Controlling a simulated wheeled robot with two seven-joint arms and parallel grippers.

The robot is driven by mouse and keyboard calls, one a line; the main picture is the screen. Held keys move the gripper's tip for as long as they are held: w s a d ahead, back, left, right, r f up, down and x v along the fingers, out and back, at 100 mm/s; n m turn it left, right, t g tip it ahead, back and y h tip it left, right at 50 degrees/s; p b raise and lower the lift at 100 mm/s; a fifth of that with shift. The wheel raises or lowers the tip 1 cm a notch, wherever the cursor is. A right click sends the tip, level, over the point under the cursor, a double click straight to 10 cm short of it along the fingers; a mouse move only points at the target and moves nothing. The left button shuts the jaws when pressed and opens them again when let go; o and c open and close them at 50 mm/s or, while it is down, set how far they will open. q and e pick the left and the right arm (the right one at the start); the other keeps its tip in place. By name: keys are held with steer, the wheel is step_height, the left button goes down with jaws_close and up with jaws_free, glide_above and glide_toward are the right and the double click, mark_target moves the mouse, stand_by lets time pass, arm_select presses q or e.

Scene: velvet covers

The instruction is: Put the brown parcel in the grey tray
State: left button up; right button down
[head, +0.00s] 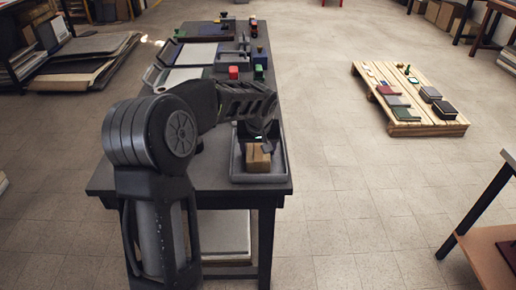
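The brown parcel (258,161) is a small box with a lighter strip. In the head view it shows inside the outline of the grey tray (263,179), at the near right end of the dark table. My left arm reaches in from the left, and its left gripper (258,141) is directly above the parcel, pointing down. The fingertips are dark and small, so I cannot tell whether they touch the parcel or are apart. I also cannot tell whether the parcel rests on the tray floor. My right gripper is not in view.
The dark table (216,177) runs away from me. A red item (233,72), a green item (258,72) and shallow trays stand farther back. A wooden pallet (409,128) with several flat items lies on the floor to the right. The floor between is clear.

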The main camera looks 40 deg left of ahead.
arm_select(q)
steer(key=o, duration=0.3)
steer(key=shift+o, duration=0.2)
steer(key=shift+r, duration=0.2)
steer(key=shift+r, duration=0.15)
steer(key=v, duration=1.1)
steer(key=shift+s+r, duration=0.15)
steer(key=shift+r, duration=0.2)
steer(key=shift+d, duration=0.1)
